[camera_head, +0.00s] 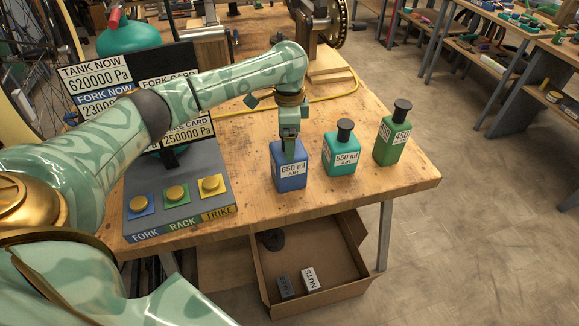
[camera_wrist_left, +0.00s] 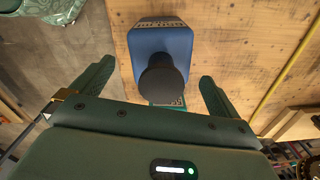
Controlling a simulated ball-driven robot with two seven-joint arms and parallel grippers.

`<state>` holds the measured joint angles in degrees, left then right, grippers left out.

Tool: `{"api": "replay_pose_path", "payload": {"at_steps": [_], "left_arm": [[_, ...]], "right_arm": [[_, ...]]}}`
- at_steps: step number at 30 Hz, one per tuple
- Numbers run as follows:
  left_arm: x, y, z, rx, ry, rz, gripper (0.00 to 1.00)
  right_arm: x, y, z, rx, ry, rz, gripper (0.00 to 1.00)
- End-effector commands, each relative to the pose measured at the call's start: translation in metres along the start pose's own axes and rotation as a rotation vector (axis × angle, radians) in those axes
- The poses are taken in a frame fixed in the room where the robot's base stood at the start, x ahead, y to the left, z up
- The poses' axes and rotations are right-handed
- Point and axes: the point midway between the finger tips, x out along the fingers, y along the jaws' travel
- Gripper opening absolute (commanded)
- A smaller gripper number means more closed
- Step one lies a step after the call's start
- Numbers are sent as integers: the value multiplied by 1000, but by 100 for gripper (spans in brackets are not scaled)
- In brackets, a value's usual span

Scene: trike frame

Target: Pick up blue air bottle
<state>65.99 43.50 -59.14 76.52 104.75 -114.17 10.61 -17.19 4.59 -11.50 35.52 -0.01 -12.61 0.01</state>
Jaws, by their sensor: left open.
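The blue air bottle (camera_head: 290,178) stands upright on the wooden bench, labelled 650 ml AIR. My left gripper (camera_head: 291,140) points down at its top and hides its cap and neck in the head view. In the left wrist view, the blue bottle (camera_wrist_left: 160,48) and its dark cap show between and just beyond the open fingers (camera_wrist_left: 157,74). I see a gap on both sides, with neither finger visibly touching the bottle. My right gripper is not in view.
A teal 550 ml bottle (camera_head: 341,155) and a green 450 ml bottle (camera_head: 392,138) stand to the right. A button panel (camera_head: 180,208) lies to the left, with sign boards (camera_head: 97,92) behind. An open cardboard box (camera_head: 340,290) sits below the bench's front edge.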

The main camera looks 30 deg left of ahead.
Motion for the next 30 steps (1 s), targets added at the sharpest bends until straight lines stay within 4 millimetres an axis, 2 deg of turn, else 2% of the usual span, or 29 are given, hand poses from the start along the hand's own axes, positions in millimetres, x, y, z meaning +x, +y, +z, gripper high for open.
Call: {"api": "replay_pose_path", "payload": {"at_steps": [1, 6, 14, 21, 30], "left_arm": [[14, 0, 1, 0, -4, 4, 100], [44, -1, 2, 1, -5, 5, 100], [45, -1, 3, 1, -2, 0, 100], [44, -1, 2, 1, -2, 0, 37], [40, -1, 2, 1, 0, -1, 37]], "right_arm": [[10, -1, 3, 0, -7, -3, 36], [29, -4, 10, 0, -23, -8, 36], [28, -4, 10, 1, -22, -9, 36], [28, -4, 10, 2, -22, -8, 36], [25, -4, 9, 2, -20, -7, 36]]}}
